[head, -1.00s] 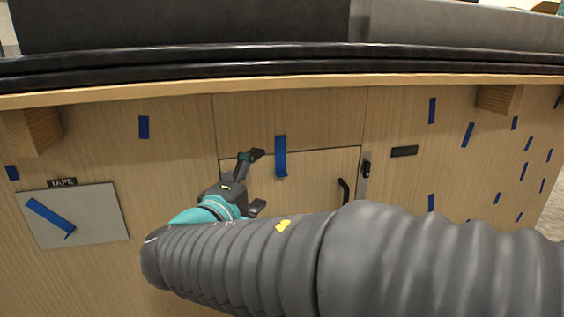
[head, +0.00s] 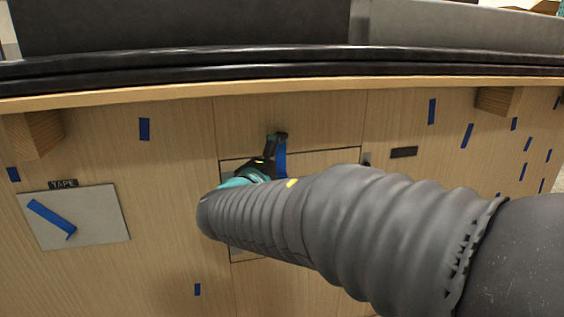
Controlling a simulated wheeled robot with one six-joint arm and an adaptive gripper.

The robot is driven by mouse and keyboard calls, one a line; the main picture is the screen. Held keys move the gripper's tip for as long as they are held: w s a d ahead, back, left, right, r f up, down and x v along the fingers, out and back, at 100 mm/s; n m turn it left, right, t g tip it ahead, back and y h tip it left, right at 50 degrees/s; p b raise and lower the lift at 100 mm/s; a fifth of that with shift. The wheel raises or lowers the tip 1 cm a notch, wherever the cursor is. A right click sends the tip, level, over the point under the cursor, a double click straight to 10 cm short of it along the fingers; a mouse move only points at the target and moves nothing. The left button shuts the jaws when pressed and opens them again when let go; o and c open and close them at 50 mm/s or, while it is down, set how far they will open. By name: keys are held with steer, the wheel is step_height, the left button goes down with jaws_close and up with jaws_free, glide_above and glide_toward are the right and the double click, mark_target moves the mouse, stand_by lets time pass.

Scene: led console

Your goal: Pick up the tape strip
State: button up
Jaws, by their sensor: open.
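A blue tape strip (head: 281,161) is on the wooden console front, across the seam at the top of a small door panel. My gripper (head: 274,146) is open at this strip, with a dark finger overlapping the strip's upper end. The other finger and the strip's lower end are hard to make out behind my gripper and arm. I cannot tell whether the gripper touches the strip. Another blue strip (head: 50,217) lies slanted on a grey plate (head: 100,222) at the left, under a "TAPE" label (head: 63,184).
Several other blue strips are on the panel, such as one at upper left (head: 144,129) and one at right (head: 432,111). A dark bar (head: 403,152) is right of the door. A wooden ledge with black trim (head: 200,70) overhangs the front.

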mark_target(287, 124)
steer(key=c, duration=0.4)
steer(key=shift+s+r, duration=0.25)
steer(key=shift+r, duration=0.25)
step_height(287, 124, up, 6)
steer(key=shift+r+p, duration=0.15)
steer(key=shift+p, duration=0.15)
steer(key=s+b, duration=0.2)
steer(key=s, duration=2.1)
steer(key=shift+s+d, duration=0.2)
